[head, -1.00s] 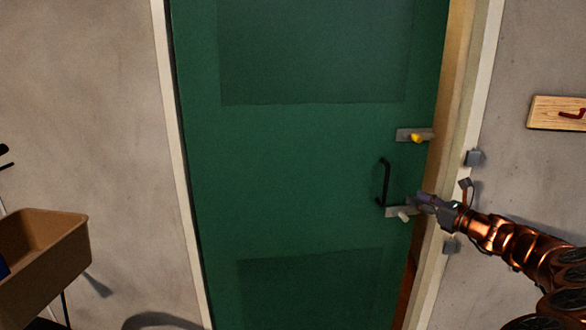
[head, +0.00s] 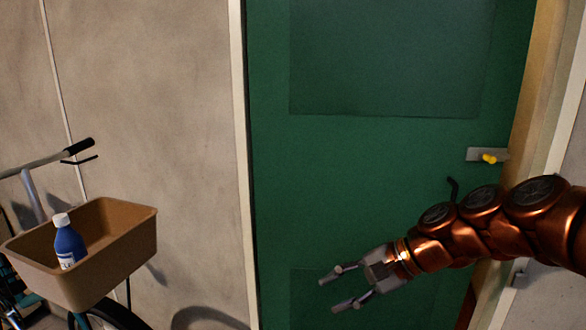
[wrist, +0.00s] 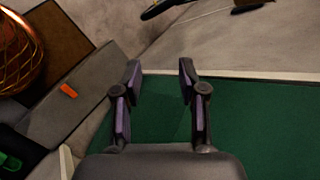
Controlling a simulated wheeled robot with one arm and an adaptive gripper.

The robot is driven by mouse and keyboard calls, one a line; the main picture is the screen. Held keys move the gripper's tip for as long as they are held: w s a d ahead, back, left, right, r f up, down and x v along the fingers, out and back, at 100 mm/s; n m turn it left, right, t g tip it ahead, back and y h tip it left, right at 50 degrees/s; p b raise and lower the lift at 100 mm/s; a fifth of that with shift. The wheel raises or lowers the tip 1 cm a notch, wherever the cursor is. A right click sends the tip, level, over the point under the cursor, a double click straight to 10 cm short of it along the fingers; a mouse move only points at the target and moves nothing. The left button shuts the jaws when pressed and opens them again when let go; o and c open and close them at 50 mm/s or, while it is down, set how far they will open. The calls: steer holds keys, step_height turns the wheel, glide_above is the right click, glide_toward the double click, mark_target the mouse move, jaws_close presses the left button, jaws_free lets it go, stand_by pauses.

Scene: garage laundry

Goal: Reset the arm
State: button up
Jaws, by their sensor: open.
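My gripper (head: 334,290) is open and empty in the head view, in front of the lower part of the green door (head: 350,170). Its fingers point left. In the wrist view my gripper (wrist: 158,75) shows two spread fingers with nothing between them. The door's upper latch with a yellow knob (head: 488,157) is in view. Only the top of the black door handle (head: 453,188) shows; my arm hides the rest and the lower latch.
At the left stands a bicycle (head: 40,165) with a brown basket (head: 118,262) holding a blue bottle with a white cap (head: 68,243). A grey wall (head: 160,110) lies between bicycle and door. The door frame (head: 545,110) is at the right.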

steer(key=s+d+f+n+g+h, duration=0.1)
steer(key=s+f+n+g+h, duration=0.35)
steer(key=s, duration=0.95)
steer(key=s+d+f+n+h, duration=0.4)
steer(key=s+d+f, duration=0.3)
steer(key=s+d, duration=0.2)
steer(key=shift+s+n+t+h, duration=0.35)
steer(key=shift+s+h, duration=0.2)
steer(key=shift+s, duration=0.4)
steer(key=shift+a, duration=0.1)
